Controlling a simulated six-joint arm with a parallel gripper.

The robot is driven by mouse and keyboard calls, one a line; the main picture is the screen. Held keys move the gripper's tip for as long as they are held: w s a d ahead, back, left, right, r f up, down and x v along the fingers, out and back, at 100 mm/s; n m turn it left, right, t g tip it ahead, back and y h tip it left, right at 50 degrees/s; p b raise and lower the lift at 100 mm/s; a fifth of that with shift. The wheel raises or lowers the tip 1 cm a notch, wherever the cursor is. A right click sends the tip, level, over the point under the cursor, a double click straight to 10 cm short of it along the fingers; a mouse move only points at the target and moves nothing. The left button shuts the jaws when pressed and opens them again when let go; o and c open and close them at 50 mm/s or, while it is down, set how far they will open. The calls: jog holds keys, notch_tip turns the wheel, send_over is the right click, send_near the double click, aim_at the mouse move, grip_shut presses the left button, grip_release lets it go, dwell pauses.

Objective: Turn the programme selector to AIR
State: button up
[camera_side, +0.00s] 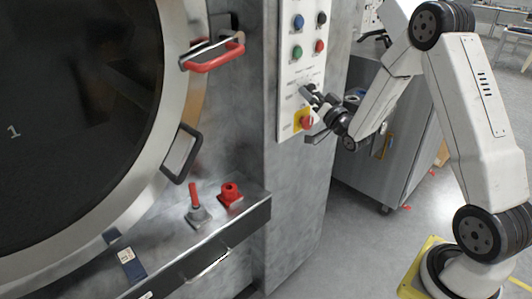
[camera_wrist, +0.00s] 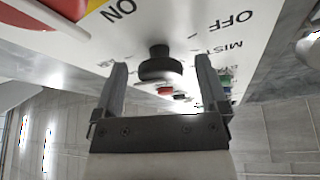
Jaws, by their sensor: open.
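The programme selector (camera_wrist: 160,65) is a small black knob on the white control panel in the wrist view. Printed words OFF and MIST show to its right, and ON to its upper left. My gripper (camera_wrist: 161,72) is open, with one finger on each side of the knob and a visible gap on both sides. In the side view my gripper (camera_side: 312,112) is at the lower part of the panel, and it hides the selector.
A red switch on a yellow plate (camera_side: 304,121) is close beside my gripper, and shows at the wrist view's upper left (camera_wrist: 45,14). Push buttons, including a green one (camera_side: 297,52), sit higher on the panel (camera_side: 310,72). The washer's red door handle (camera_side: 215,60) is left.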

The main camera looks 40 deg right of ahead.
jog(key=v, duration=0.7)
jog(key=shift+s, duration=0.35)
jog(key=shift+a+f, duration=0.1)
jog(key=shift+f, duration=0.05)
jog(key=a+f+n+g+y, duration=0.1)
jog(key=a+f+n+g, duration=0.2)
jog(key=a+f+g, duration=0.6)
jog(key=s+a+n+g+y, duration=0.1)
jog(key=s+a+g, duration=0.3)
jog(key=s, duration=0.3)
jog(key=s+a+n+g+y, duration=0.1)
jog(key=s+a+n+g, duration=0.1)
jog(key=s+a+g, duration=0.3)
jog(key=shift+s+a+f+g, duration=0.3)
jog(key=shift+s+g, duration=0.4)
jog(key=shift+s, duration=0.3)
